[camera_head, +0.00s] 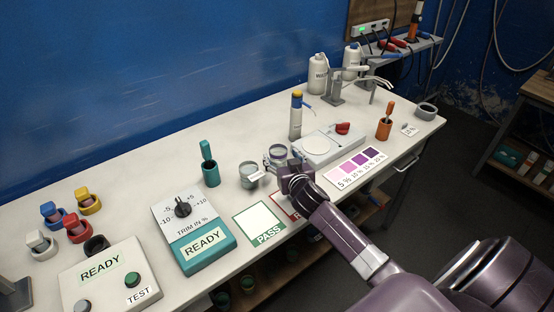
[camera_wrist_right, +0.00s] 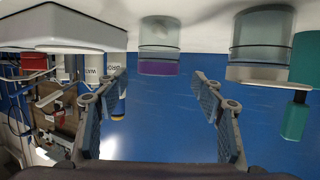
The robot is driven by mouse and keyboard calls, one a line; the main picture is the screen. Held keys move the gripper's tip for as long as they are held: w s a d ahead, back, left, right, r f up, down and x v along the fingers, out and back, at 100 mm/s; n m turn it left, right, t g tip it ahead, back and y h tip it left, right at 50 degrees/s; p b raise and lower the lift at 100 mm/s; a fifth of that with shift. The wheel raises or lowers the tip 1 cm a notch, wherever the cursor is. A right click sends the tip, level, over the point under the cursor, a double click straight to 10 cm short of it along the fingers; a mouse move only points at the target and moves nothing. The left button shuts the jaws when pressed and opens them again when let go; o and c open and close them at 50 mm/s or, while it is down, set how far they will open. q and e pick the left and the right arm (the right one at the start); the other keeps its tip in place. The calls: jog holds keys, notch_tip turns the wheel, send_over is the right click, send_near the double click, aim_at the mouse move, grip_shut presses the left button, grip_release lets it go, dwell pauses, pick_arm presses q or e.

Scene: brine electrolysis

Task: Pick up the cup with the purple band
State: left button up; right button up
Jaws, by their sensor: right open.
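The cup with the purple band (camera_wrist_right: 158,68) shows in the right wrist view, which is upside down. It is a clear cup ahead of the fingers, between them in the picture and apart from them. In the head view this cup (camera_head: 278,151) stands upright on the bench, just beyond my right gripper (camera_head: 285,168), which partly hides its lower side. My right gripper (camera_wrist_right: 157,82) is open and empty in the wrist view. My left gripper is not in view.
A second, similar cup (camera_head: 249,172) stands close on the left; it also shows in the wrist view (camera_wrist_right: 268,45). A teal holder (camera_head: 210,174) is further left. The PASS card (camera_head: 259,223) lies in front.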

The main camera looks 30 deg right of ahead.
aim_at(276, 146)
jog(key=shift+w, duration=0.15)
jog(key=shift+w+d, duration=0.2)
jog(key=shift+w, duration=0.1)
jog(key=shift+p+x, duration=0.65)
jog(key=shift+x, duration=1.6)
jog(key=shift+s, duration=0.1)
jog(key=c, duration=1.2)
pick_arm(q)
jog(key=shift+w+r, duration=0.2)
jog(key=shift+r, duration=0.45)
pick_arm(e)
jog(key=shift+c, duration=1.1)
